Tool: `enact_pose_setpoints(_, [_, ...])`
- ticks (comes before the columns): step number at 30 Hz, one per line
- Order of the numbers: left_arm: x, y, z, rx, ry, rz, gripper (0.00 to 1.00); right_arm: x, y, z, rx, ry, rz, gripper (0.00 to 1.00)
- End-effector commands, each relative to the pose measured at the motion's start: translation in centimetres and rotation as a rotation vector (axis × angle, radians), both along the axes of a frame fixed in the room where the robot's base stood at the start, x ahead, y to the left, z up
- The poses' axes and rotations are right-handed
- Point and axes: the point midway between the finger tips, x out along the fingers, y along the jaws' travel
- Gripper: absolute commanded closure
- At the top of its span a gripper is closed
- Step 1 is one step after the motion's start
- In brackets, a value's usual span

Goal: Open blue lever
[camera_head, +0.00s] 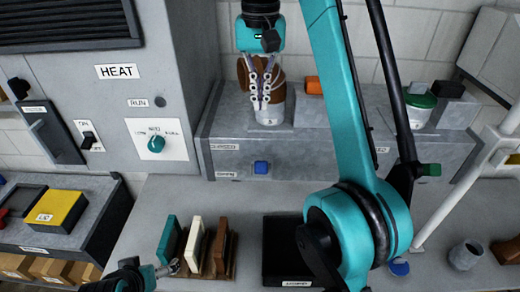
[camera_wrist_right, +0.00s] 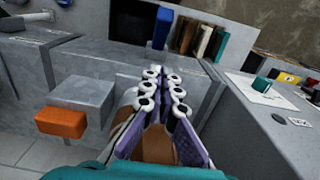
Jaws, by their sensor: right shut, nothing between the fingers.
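The blue lever (camera_head: 261,167) is a small blue block on the front face of the grey duct, level with the lower of two small labels at its left. It also shows in the right wrist view (camera_wrist_right: 162,27), beyond my fingers. My right gripper (camera_head: 262,100) is shut and empty, pointing down above the duct top, behind and above the lever and apart from it. Its fingers show in the wrist view (camera_wrist_right: 163,90). My left gripper (camera_head: 172,268) is partly in view at the bottom left, near the upright boards; its fingers are too small to read.
A brown and white jar (camera_head: 270,112) stands right by my right fingers. An orange block (camera_head: 313,85) and a green-lidded jar (camera_head: 418,105) are further right. Upright boards (camera_head: 218,245) and a black tray (camera_head: 283,235) stand on the bench below. My teal arm crosses the right side.

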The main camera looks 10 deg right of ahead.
Motion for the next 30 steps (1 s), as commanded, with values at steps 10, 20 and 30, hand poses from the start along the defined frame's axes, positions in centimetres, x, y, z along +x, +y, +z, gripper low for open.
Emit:
enact_pose_setpoints(10, [0.0, 0.0, -3.1, 0.0, 0.0, 0.0, 0.05, -0.1, 0.0, -7.4, 0.0, 0.0, 0.0, 1.0])
enact_pose_setpoints(20, [0.0, 0.0, -3.3, 0.0, 0.0, 0.0, 0.05, -2.4, 0.7, -10.4, 0.0, 0.0, 0.001, 1.0])
enact_pose_setpoints(30, [0.0, 0.0, -3.3, 0.0, 0.0, 0.0, 0.05, -2.8, 0.8, -10.8, 0.0, 0.0, 0.0, 1.0])
